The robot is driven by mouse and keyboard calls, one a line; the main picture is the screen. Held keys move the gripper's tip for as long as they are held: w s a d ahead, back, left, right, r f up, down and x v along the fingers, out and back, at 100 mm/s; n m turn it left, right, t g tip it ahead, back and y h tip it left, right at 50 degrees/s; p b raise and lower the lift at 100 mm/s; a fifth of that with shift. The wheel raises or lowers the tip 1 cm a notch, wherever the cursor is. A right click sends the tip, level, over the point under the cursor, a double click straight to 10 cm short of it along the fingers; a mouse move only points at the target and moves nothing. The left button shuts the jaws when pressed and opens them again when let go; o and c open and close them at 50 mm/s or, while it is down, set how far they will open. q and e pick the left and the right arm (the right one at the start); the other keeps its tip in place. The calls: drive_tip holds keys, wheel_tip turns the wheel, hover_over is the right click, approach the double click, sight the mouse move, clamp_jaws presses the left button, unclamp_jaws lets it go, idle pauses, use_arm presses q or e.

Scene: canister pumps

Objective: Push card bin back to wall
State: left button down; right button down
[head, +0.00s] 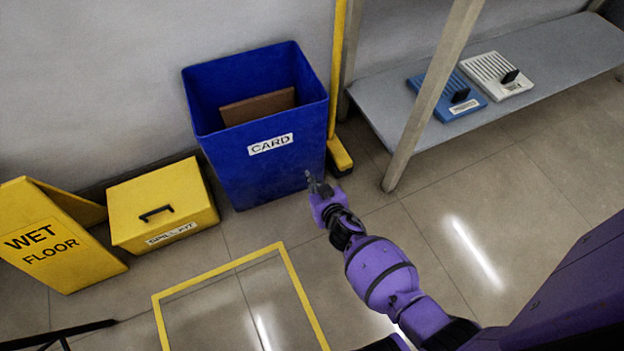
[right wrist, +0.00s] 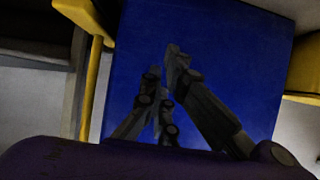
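The blue card bin (head: 268,170) stands upright near the wall, with a white CARD label on its front and a brown cardboard piece (head: 258,106) inside. I cannot tell whether its back touches the wall. My right gripper (head: 312,178) is low at the right part of the bin's front face. In the right wrist view the blue bin face (right wrist: 225,60) fills the middle, and the gripper's fingertips (right wrist: 172,58) are close together with nothing between them. Whether they touch the bin is unclear. My left gripper is not in view.
A yellow spill kit box (head: 160,200) and a WET FLOOR sign (head: 60,240) stand left of the bin. A yellow broom-like tool (head: 338,150) stands at its right, beside a grey shelf (head: 430,130). A yellow floor outline (head: 222,268) lies in front on clear tiles.

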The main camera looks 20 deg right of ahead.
drive_tip(key=s, duration=0.5)
drive_tip(key=shift+s, duration=0.35)
idle(0.3)
